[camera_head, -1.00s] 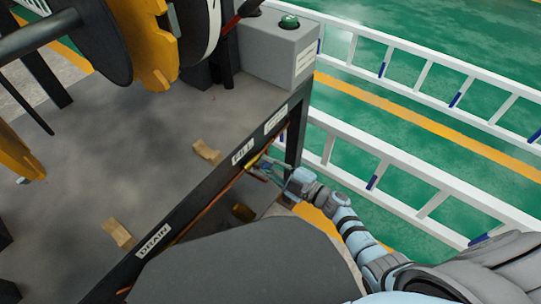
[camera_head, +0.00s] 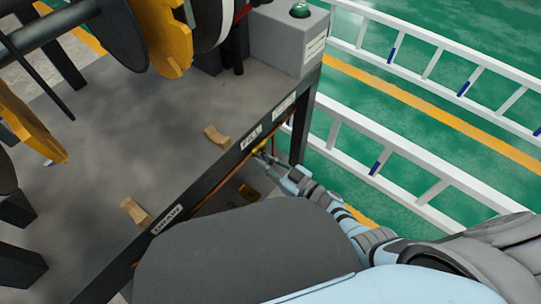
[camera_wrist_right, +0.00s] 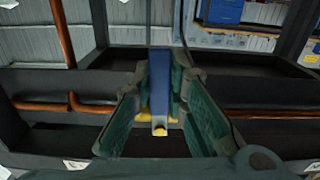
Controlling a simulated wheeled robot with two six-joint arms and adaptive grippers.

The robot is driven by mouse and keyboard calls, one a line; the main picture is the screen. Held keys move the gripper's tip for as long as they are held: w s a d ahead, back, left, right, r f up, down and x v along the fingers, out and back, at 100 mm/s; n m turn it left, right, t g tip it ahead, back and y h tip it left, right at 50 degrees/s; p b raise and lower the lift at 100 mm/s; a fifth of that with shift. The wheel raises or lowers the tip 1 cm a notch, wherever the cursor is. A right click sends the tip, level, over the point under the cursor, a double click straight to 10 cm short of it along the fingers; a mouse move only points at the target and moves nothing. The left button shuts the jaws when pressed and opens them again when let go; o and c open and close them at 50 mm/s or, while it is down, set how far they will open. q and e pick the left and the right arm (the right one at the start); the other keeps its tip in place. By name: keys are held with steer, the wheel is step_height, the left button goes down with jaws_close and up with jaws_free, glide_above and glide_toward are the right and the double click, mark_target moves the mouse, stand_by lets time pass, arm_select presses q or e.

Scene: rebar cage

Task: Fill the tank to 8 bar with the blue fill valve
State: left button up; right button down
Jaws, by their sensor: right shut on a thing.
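The blue fill valve handle (camera_wrist_right: 160,82) stands upright between my right gripper's fingers in the right wrist view, with yellow metal at its lower end. My right gripper (camera_wrist_right: 161,110) is shut on this handle. In the head view, my right gripper (camera_head: 264,159) is at the bench's front edge, just below the FILL label (camera_head: 251,138); the handle is too small to make out clearly there. I cannot see the tank's pressure reading. My left gripper is not in view.
The DRAIN label (camera_head: 167,218) is farther left on the same dark bench edge. Two tan pieces (camera_head: 216,136) (camera_head: 135,212) lie on the grey bench top (camera_head: 120,140). A grey box (camera_head: 288,40) with a green button stands at the back corner. Copper pipes (camera_wrist_right: 42,106) run behind the valve.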

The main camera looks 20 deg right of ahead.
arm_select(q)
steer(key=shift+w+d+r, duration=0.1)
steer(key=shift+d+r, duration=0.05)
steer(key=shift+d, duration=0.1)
arm_select(e)
steer(key=shift+w+a+r+m, duration=0.2)
steer(key=shift+r+m, duration=0.1)
steer(key=shift+r, duration=0.15)
steer(key=c, duration=1.7)
jaws_free()
steer(key=shift+o, duration=0.7)
steer(key=shift+s+f, duration=0.1)
steer(key=shift+f, duration=0.1)
steer(key=shift+d, duration=0.15)
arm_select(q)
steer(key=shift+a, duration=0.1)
arm_select(e)
steer(key=v, duration=1.2)
